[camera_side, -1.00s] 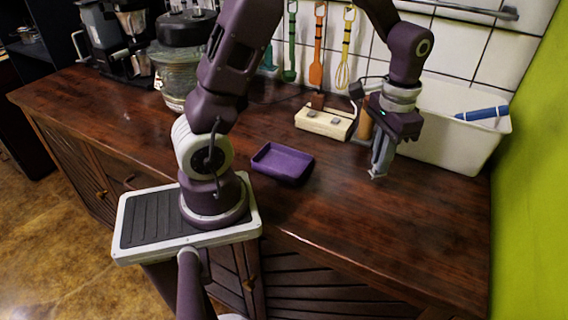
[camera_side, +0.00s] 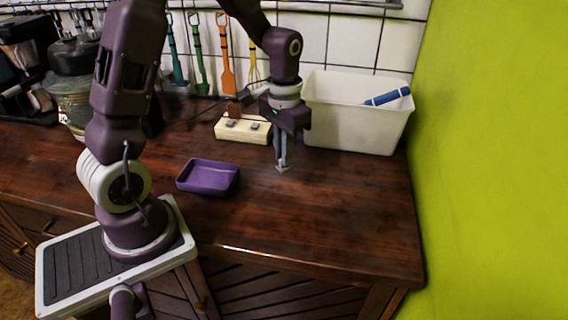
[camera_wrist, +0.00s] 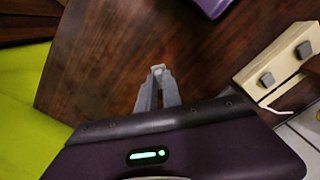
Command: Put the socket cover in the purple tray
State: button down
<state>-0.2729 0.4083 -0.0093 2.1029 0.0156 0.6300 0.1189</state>
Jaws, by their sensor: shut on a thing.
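The socket cover (camera_wrist: 158,69) is a small pale piece at my fingertips in the wrist view. It also shows as a small light piece in the side view (camera_side: 283,169), low over the counter; I cannot tell whether it touches the wood. My gripper (camera_wrist: 157,76) points down and is shut on it, and the fingers hide part of it. In the side view my gripper (camera_side: 282,163) is to the right of the purple tray (camera_side: 208,178). The tray is shallow, looks empty and sits on the counter. Its edge shows at the top of the wrist view (camera_wrist: 212,6).
A cream socket block (camera_side: 243,129) with grey switches lies behind, between tray and gripper. A white bin (camera_side: 350,128) holding a blue item (camera_side: 388,97) stands behind right. Utensils hang on the tiled wall. The counter (camera_side: 330,220) is clear in front, with a green wall at right.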

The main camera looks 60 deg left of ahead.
jog(key=s+a+r+n, duration=0.2)
jog(key=s+a+n, duration=0.1)
jog(key=s+a, duration=0.2)
jog(key=s+a+r+n, duration=0.3)
jog(key=s+a+n, duration=0.1)
jog(key=s, duration=0.6)
jog(key=shift+s+a+r, duration=0.15)
jog(key=shift+a+r, duration=0.1)
jog(key=shift+a, duration=0.6)
send_over(209, 180)
jog(key=shift+f, duration=3.05)
jog(key=shift+f, duration=1.5)
